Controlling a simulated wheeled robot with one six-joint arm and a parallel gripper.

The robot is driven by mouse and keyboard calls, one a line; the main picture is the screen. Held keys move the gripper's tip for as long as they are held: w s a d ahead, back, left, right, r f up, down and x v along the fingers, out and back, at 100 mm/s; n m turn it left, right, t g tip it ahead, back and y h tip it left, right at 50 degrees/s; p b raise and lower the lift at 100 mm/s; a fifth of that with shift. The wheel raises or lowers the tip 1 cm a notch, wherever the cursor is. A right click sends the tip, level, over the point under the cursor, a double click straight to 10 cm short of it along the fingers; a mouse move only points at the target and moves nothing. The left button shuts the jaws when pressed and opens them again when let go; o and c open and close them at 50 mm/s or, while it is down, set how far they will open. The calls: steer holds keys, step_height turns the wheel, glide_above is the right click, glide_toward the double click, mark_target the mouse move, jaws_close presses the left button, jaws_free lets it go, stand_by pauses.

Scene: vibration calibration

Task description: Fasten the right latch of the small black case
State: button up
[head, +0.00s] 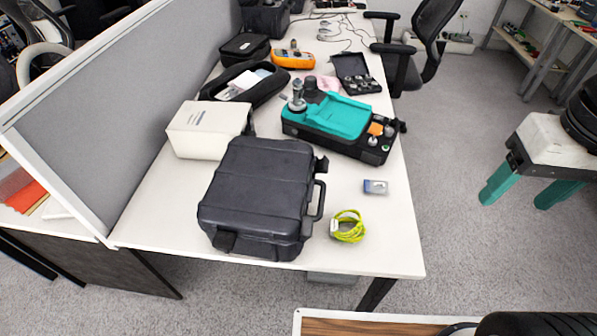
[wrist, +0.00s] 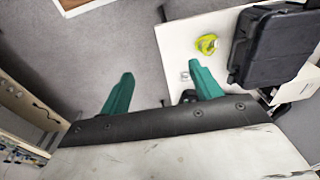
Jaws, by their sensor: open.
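A black hard case (head: 258,185) lies on the white table with its lid down. Its carry handle (head: 319,201) is on the right side. A latch (head: 321,165) juts out beyond the handle at the far end of that side; whether it is fastened is too small to tell. The case also shows at the right of the wrist view (wrist: 270,45). My gripper (head: 512,198), with teal fingers, is open and empty, right of the table and well apart from the case. Its spread fingers show in the wrist view (wrist: 160,68).
A yellow-green cable coil (head: 348,227) and a small grey-blue box (head: 375,187) lie right of the case. A teal-and-black device (head: 340,120) stands behind them. A white box (head: 207,130) touches or nearly touches the case's left. A grey partition (head: 120,95) borders the table. Floor between gripper and table is clear.

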steer(key=w+a+f+m+g+y, duration=0.3)
steer(key=w+a+f+g+y, duration=0.2)
steer(key=w+a, duration=0.25)
steer(key=m+t+y, duration=0.1)
steer(key=m+y, duration=0.9)
steer(key=y, duration=0.1)
glide_toward(328, 166)
steer(key=s+r, duration=0.7)
steer(key=r, duration=0.1)
steer(key=w+f+m+t+y, duration=0.2)
steer(key=w+f+m+t, duration=0.3)
steer(key=f, duration=0.4)
steer(key=a, duration=0.8)
steer(key=shift+w+f+m, duration=0.2)
steer(key=shift+m, duration=0.2)
steer(key=c, duration=1)
